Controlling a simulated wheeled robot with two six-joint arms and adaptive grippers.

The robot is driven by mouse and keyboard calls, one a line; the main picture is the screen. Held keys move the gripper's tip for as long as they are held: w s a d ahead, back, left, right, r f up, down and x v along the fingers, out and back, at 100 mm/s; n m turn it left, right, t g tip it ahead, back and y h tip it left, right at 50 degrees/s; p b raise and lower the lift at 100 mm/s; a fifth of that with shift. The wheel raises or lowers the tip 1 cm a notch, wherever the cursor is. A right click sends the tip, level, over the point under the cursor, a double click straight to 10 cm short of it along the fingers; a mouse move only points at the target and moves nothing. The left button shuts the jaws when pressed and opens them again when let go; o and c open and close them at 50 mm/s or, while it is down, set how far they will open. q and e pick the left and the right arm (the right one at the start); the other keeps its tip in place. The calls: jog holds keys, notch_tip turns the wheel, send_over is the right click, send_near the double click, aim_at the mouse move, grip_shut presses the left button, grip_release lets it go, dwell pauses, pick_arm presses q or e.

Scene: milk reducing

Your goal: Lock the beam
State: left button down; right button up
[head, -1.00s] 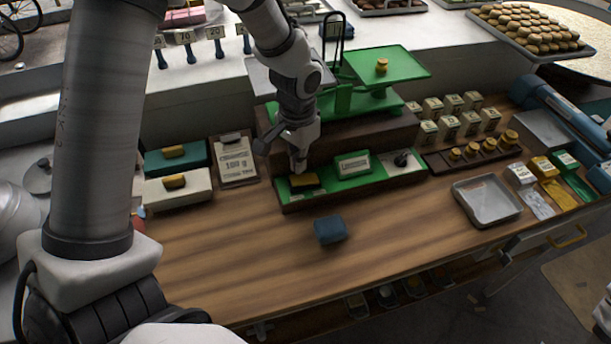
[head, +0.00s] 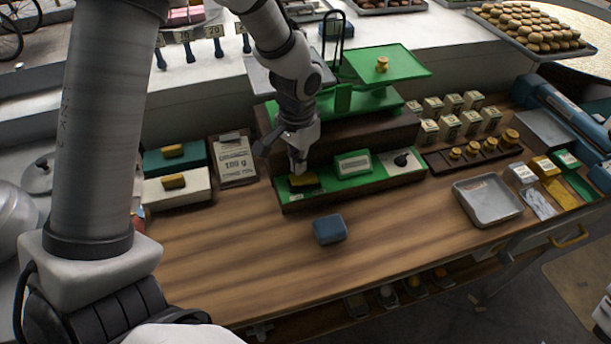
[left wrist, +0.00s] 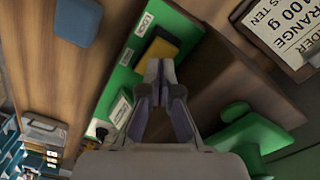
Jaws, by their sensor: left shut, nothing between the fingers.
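The green balance scale (head: 343,100) stands on a dark wooden base behind a green control strip (head: 345,182). Its green right pan (head: 410,66) carries a brass weight (head: 381,64). A yellow-and-black block (head: 304,182) sits at the strip's left end; in the left wrist view this block (left wrist: 157,50) lies beside a label that appears to read LOCK (left wrist: 145,24). My left gripper (head: 298,167) is shut and empty, pointing down at the block; in the left wrist view its fingertips (left wrist: 160,67) overlap the block's edge. I cannot tell whether they touch.
A blue block (head: 329,229) lies on the wooden counter in front of the strip. A metal tray (head: 487,201) is at right. The front counter is mostly clear.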

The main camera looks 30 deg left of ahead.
aim_at(299, 178)
pick_arm(q)
jog(key=shift+f+b, duration=0.85)
jog(key=shift+f, duration=0.6)
dwell(0.5)
jog(key=shift+s, duration=0.1)
notch_tip(299, 178, up, 2)
jog(key=shift+r+p, duration=0.15)
jog(key=shift+p, duration=1.05)
notch_tip(299, 178, up, 2)
jog(key=shift+r+p, duration=0.25)
jog(key=shift+p, duration=0.95)
notch_tip(299, 178, up, 2)
jog(key=shift+r+p, duration=0.2)
jog(key=shift+p, duration=1)
jog(key=shift+f, duration=0.1)
